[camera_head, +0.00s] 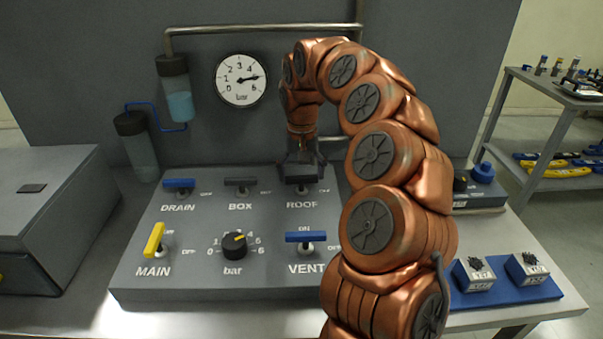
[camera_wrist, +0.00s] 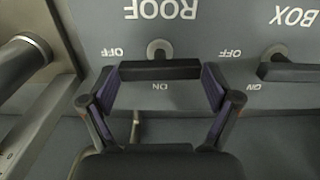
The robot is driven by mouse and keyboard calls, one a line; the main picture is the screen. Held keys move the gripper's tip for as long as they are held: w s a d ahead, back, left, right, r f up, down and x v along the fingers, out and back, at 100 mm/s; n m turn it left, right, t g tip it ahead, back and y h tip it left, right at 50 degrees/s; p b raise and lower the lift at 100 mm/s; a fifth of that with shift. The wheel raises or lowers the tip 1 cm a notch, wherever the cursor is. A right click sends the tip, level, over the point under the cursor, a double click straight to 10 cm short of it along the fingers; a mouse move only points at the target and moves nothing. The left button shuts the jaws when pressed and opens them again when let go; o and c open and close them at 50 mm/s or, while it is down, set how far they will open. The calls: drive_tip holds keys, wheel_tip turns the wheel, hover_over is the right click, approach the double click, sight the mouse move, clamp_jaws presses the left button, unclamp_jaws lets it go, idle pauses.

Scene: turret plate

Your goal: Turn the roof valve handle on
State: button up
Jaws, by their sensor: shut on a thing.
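The roof valve handle is a dark bar above the ROOF label on the grey panel.
The dark BOX handle (camera_head: 240,182) is just left, then the blue DRAIN handle (camera_head: 179,183). In front are the yellow MAIN handle (camera_head: 154,240), a bar knob (camera_head: 234,246) and the blue VENT handle (camera_head: 305,238). A gauge (camera_head: 240,80) hangs behind.

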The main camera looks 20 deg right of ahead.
drive_tip(key=n, duration=0.4)
drive_tip(key=shift+f+n, duration=0.1)
drive_tip(key=shift+n, duration=0.2)
drive_tip(key=n, duration=0.4)
drive_tip(key=shift+p, duration=0.35)
drive_tip(key=n, duration=0.5)
drive_tip(key=shift+p, duration=0.4)
drive_tip(key=shift+n+p, duration=0.35)
drive_tip(key=shift+n, duration=1.55)
drive_tip(key=o, duration=0.9)
